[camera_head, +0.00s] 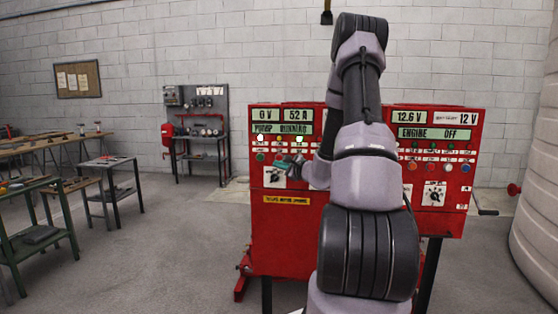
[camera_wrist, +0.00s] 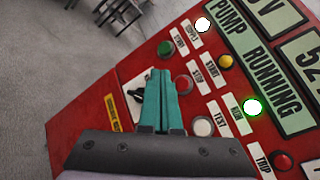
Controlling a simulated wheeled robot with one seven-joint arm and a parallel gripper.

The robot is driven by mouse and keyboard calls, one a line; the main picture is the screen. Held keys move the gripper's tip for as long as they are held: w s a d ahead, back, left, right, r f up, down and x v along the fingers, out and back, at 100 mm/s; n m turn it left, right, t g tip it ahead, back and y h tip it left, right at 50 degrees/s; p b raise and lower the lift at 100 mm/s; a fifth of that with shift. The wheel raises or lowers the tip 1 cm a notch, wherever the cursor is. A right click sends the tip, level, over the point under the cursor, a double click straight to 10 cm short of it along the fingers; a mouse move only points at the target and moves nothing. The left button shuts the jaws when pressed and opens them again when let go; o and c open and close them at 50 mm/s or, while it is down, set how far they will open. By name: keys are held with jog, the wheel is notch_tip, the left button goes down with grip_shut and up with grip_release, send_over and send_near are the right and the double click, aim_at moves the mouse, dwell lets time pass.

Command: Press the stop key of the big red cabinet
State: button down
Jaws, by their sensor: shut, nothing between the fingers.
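The big red cabinet (camera_head: 285,235) stands ahead of me, its middle hidden by my arm. Its left display reads PUMP RUNNING, also visible in the wrist view (camera_wrist: 262,78). The red stop key (camera_wrist: 183,83), beside its STOP label (camera_wrist: 197,75), is just right of my gripper in the wrist view and partly covered by a finger. My gripper (camera_wrist: 161,74) has green fingers pressed together, with nothing between them. In the head view my gripper (camera_head: 290,163) is close to the left panel's row of keys. I cannot tell whether the fingertips touch the panel.
A green key (camera_wrist: 164,48) sits just beyond the fingertips, and a white key (camera_wrist: 203,125) by the TEST label is to the right. A black rotary switch (camera_wrist: 137,93) is left of the fingers.

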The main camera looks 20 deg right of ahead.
jog(key=shift+w+d, duration=0.6)
jog(key=shift+w, duration=0.3)
jog(key=shift+w+d, duration=0.55)
jog(key=shift+w, duration=0.35)
jog(key=shift+w+d, duration=0.1)
dwell(0.7)
jog(key=shift+w+d, duration=0.15)
jog(key=shift+w, duration=0.05)
jog(key=shift+w+d, duration=0.25)
jog(key=shift+w, duration=0.1)
dwell(0.7)
dwell(0.3)
jog(key=shift+s+a, duration=0.5)
jog(key=shift+s, duration=0.2)
jog(key=s+a, duration=0.1)
jog(key=s, duration=0.1)
jog(key=s+a, duration=0.1)
jog(key=s, duration=0.1)
jog(key=shift+a, duration=0.4)
